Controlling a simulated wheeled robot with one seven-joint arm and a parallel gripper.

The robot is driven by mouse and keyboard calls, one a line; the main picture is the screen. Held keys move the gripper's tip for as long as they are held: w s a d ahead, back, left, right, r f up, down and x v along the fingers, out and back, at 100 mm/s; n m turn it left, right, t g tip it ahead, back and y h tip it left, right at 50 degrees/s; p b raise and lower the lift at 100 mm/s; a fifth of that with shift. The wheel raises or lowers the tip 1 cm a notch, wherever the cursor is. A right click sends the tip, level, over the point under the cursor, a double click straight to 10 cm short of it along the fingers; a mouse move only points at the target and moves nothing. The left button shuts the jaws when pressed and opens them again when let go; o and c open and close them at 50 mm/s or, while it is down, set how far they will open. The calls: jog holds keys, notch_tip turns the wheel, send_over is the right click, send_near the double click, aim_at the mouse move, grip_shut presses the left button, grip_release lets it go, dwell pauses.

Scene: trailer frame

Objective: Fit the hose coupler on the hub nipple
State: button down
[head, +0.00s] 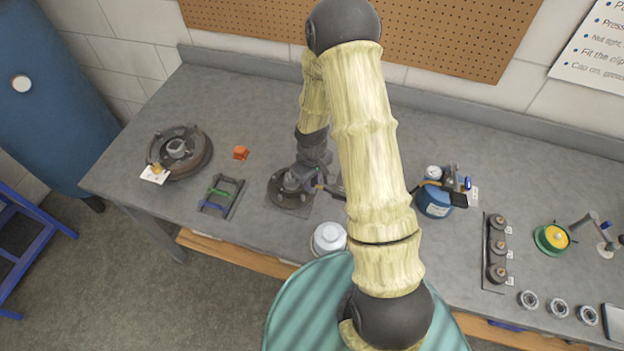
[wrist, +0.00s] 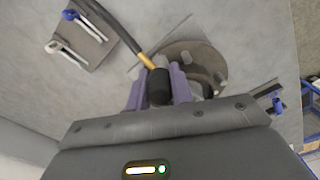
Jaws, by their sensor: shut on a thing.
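My gripper (wrist: 159,92) is shut on the black hose coupler (wrist: 159,86), which sits between its purple fingers in the wrist view. A brass fitting (wrist: 147,61) and a dark hose (wrist: 118,27) run from the coupler toward the upper left. The dark round hub (wrist: 207,62) lies just beyond the fingers, partly covered by them. In the head view my gripper (head: 300,180) is low over the hub (head: 281,194) on the bench. The hub nipple cannot be made out, and I cannot tell whether the coupler touches it.
A rack with green and blue pieces (head: 217,203) stands left of the hub, near an orange block (head: 240,153) and a larger drum (head: 190,165). A white-lidded jar (head: 328,238) is in front. A blue tank (head: 433,203) and black fixture (head: 495,245) stand right.

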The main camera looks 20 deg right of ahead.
jog(key=shift+f, duration=0.1)
dwell(0.3)
jog(key=c, duration=0.7)
grip_release()
jog(key=shift+c, duration=0.2)
jog(key=shift+r+p, duration=2.65)
jog(key=shift+r, duration=0.85)
